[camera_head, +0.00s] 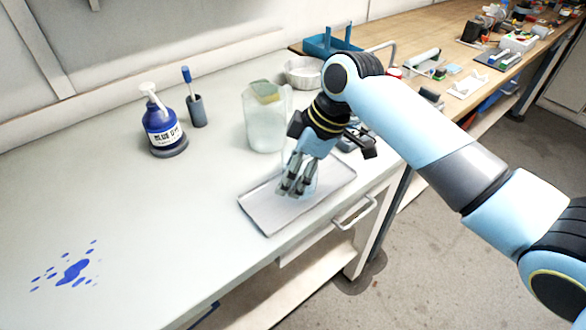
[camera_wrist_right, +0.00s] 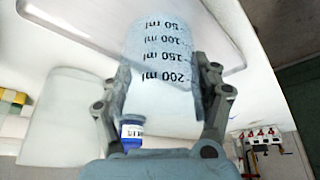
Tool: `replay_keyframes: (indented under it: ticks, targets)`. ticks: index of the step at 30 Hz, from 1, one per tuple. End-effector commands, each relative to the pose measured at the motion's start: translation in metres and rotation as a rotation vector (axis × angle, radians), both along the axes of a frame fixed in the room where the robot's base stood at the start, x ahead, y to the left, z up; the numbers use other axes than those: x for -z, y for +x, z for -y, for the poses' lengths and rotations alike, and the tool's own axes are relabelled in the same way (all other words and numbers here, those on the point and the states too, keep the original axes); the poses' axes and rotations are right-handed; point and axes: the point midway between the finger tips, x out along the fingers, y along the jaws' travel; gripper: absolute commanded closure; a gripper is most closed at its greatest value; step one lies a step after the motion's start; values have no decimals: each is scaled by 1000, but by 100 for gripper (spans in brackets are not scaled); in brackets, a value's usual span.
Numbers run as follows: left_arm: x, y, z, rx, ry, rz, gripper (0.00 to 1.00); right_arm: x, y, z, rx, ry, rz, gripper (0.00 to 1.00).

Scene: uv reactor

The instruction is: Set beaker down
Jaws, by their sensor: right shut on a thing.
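A clear beaker (camera_wrist_right: 165,65) with black volume marks shows in the right wrist view between the fingers of my right gripper (camera_wrist_right: 165,85), which is shut on it. In the head view my right gripper (camera_head: 297,178) is over the shallow metal tray (camera_head: 262,212) near the counter's front edge. The beaker is faint there, partly hidden by the fingers. I cannot tell whether its base touches the tray. The tray also shows in the right wrist view (camera_wrist_right: 85,22). My left gripper is not in view.
A clear pitcher (camera_head: 263,125) with a yellow-green sponge stands close behind the gripper. A blue soap bottle (camera_head: 160,127) and a brush in a holder (camera_head: 196,109) stand further left. Blue spots (camera_head: 75,270) mark the front left of the counter, which is otherwise clear there.

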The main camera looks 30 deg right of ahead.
Motion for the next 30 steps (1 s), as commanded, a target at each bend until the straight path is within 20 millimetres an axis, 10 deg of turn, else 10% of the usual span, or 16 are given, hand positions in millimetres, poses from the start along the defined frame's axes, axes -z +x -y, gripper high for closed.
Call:
replay_keyframes:
  ticks: [3,4,11,22,30]
  targets:
    - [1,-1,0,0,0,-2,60,1,0,0,0,0,0,69]
    - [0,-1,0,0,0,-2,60,1,0,0,0,0,0,33]
    - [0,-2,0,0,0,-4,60,1,0,0,0,0,0,4]
    - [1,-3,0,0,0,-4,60,-6,-1,2,0,-1,3,4]
    - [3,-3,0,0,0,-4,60,-55,-14,19,-1,-6,5,4]
